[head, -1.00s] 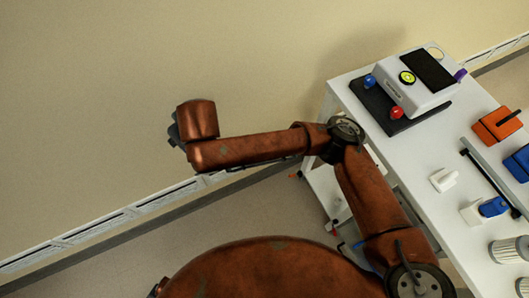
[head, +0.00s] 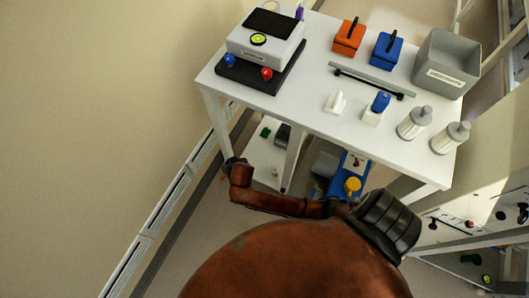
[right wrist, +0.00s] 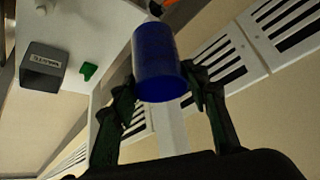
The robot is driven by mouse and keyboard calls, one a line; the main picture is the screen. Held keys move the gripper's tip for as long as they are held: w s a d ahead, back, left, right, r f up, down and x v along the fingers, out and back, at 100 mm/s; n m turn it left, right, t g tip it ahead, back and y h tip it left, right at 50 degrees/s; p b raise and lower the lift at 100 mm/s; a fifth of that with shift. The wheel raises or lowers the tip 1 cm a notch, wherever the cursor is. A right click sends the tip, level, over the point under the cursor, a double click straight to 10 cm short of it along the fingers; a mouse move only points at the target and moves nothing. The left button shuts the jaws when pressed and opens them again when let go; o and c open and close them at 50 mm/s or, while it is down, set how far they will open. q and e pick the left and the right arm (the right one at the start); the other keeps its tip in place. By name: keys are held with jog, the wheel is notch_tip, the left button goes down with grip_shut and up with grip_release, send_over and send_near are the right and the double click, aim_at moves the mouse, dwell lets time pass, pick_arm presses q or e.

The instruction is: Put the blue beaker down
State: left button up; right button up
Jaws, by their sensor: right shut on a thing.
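The blue beaker (right wrist: 158,62) shows in the right wrist view, between the two dark fingers of my right gripper (right wrist: 160,82). The fingers touch it on both sides, so the gripper is shut on it. A white surface (right wrist: 108,28) lies beyond it to the left in that view. I cannot tell the gap between beaker and surface. I cannot make out the beaker in the head view. My left gripper is not clearly in view.
A grey labelled box (right wrist: 45,67) and a green piece (right wrist: 88,72) are on the white surface. In the head view, the white bench (head: 300,108) carries a balance (head: 265,38), an orange case (head: 349,37), a blue case (head: 387,50), a grey bin (head: 445,62) and two ribbed cylinders.

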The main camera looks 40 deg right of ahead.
jog(key=s+d+f+m+h, duration=0.1)
jog(key=s+d+f, duration=0.65)
jog(key=d, duration=0.25)
pick_arm(q)
jog(key=w+d+r+n+h+b, duration=0.1)
jog(key=w+d+r+b, duration=0.2)
jog(key=r, duration=0.4)
jog(key=w+d+r+t+b, duration=0.1)
jog(key=w+d+r+b, duration=0.15)
jog(key=r, duration=0.45)
jog(key=w+d+r+n+h+b, duration=0.1)
jog(key=w+d+r+b, duration=0.2)
jog(key=r, duration=0.4)
pick_arm(e)
jog(key=w+b+x, duration=0.1)
jog(key=x, duration=0.5)
jog(key=w+d+r+b+x, duration=0.1)
jog(key=x, duration=0.5)
jog(key=w+r+b+x, duration=0.1)
jog(key=x, duration=0.5)
jog(key=shift+w+d, duration=0.15)
pick_arm(q)
jog(key=w+d+f+t+h, duration=0.1)
jog(key=w+d+f+t, duration=0.1)
jog(key=w+d+f, duration=0.1)
jog(key=shift+w+d+f, duration=0.3)
jog(key=shift+w+f, duration=0.15)
jog(key=shift+f, duration=0.2)
pick_arm(e)
jog(key=shift+r, duration=0.1)
